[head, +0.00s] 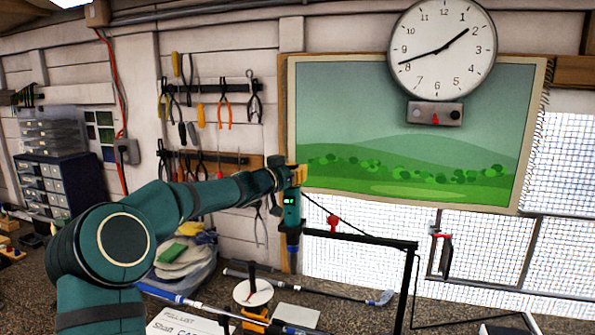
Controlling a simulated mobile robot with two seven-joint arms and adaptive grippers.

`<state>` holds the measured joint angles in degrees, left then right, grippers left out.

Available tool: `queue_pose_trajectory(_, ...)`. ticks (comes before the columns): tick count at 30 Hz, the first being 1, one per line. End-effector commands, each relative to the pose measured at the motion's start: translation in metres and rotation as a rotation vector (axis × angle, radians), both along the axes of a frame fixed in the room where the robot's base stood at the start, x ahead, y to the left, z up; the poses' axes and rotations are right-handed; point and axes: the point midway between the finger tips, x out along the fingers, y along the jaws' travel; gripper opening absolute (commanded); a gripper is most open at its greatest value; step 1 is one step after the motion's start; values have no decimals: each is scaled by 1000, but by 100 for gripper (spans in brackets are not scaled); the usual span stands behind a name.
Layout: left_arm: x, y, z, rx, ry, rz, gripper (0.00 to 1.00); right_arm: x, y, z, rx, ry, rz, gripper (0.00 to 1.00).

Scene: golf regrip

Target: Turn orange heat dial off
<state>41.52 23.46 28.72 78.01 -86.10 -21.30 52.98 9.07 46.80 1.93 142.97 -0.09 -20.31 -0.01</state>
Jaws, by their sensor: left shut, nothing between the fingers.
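My left arm reaches in from the left, and its wrist bends down near the middle of the view. My left gripper (292,258) hangs there pointing down, shut and empty, above the back of the bench. I cannot make out a dial that is clearly the orange heat dial. A small orange object (256,320) sits on the bench below a round white disc (253,292), down and left of the gripper; its detail is too small to tell. My right gripper is not in view.
A black frame (375,239) with a red knob (333,222) stands right of the gripper. Golf clubs (345,291) lie across the bench. A clear bin (180,270) stands at left. Pliers (225,108) hang on the wall.

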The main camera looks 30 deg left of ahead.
Motion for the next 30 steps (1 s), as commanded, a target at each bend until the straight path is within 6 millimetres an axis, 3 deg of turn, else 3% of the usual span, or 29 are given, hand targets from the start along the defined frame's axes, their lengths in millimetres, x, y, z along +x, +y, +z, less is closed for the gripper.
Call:
queue_pose_trajectory(1,0,0,0,0,1,1,0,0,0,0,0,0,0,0)
queue_pose_trajectory(6,0,0,0,0,1,1,61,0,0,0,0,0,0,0)
queue_pose_trajectory(7,0,0,0,0,1,1,63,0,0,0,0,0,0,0)
queue_pose_trajectory(20,-9,2,1,1,1,2,63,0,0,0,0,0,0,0)
queue_pose_trajectory(30,-71,10,1,2,2,4,63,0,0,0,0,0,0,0)
